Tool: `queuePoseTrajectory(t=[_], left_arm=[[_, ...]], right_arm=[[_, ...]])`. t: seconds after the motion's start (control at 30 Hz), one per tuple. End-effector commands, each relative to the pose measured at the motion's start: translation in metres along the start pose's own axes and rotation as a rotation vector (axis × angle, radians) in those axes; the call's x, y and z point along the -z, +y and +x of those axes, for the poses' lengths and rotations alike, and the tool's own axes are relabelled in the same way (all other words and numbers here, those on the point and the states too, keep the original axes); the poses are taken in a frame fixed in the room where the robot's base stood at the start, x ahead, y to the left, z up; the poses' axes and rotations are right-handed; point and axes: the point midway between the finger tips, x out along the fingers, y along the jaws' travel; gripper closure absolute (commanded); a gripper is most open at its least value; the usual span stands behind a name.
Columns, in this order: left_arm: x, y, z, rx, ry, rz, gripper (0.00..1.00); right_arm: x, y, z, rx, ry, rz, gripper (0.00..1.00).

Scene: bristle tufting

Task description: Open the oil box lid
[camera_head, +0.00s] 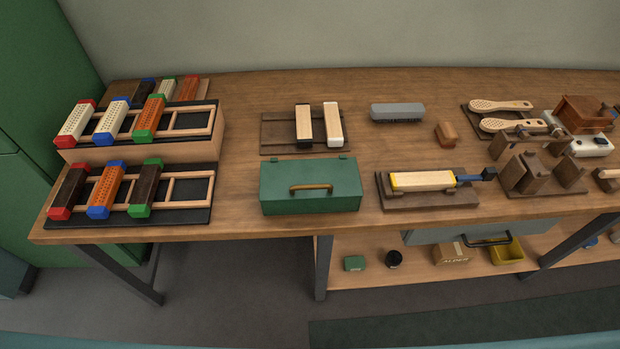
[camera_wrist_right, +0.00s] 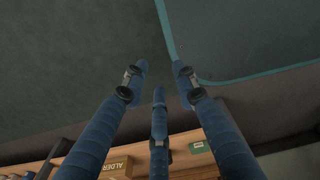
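A green box (camera_head: 310,190) with a brass-coloured handle on its front stands near the front edge of the workbench, left of centre in the head view. I take it to be the oil box. Its lid (camera_head: 305,170) looks shut, with small hinge-like tabs along the back edge. My right gripper (camera_wrist_right: 160,76) shows only in the right wrist view. Its blue fingers are spread apart with nothing between them, over the floor and far from the box. My left gripper is not in view.
Racks with coloured-end brush blocks (camera_head: 128,190) stand left of the box. A wooden fixture holding a yellow-edged block (camera_head: 422,180) is to its right. Behind it a dark tray (camera_head: 275,132) carries two blocks. Below are a drawer (camera_head: 430,238) and a shelf (camera_head: 340,280) with small boxes.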

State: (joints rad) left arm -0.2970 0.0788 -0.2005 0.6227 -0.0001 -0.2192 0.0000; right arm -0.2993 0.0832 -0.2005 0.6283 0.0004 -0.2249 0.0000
Motion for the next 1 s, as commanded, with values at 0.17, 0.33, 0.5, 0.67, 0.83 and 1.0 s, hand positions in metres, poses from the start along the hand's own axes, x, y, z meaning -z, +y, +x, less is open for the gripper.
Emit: queuePoseTrajectory(t=[0.17, 0.33, 0.5, 0.67, 0.83, 1.0], left_arm=[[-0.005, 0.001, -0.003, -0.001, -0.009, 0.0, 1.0], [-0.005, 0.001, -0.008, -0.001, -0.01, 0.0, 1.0], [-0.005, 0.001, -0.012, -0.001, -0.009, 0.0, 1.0], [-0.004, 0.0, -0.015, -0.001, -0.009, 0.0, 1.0], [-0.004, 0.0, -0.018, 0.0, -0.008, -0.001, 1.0], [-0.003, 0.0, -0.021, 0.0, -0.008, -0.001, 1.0]], right_arm=[[0.043, 0.0, -0.017, 0.0, 0.028, 0.006, 0.75], [0.115, 0.002, -0.065, -0.002, 0.065, 0.015, 0.75], [0.176, 0.007, -0.136, -0.006, 0.103, 0.025, 0.75], [0.217, 0.012, -0.213, -0.015, 0.143, 0.03, 0.75], [0.246, 0.026, -0.286, -0.054, 0.207, 0.026, 0.75], [0.289, 0.062, -0.363, -0.177, 0.365, 0.002, 0.75]])
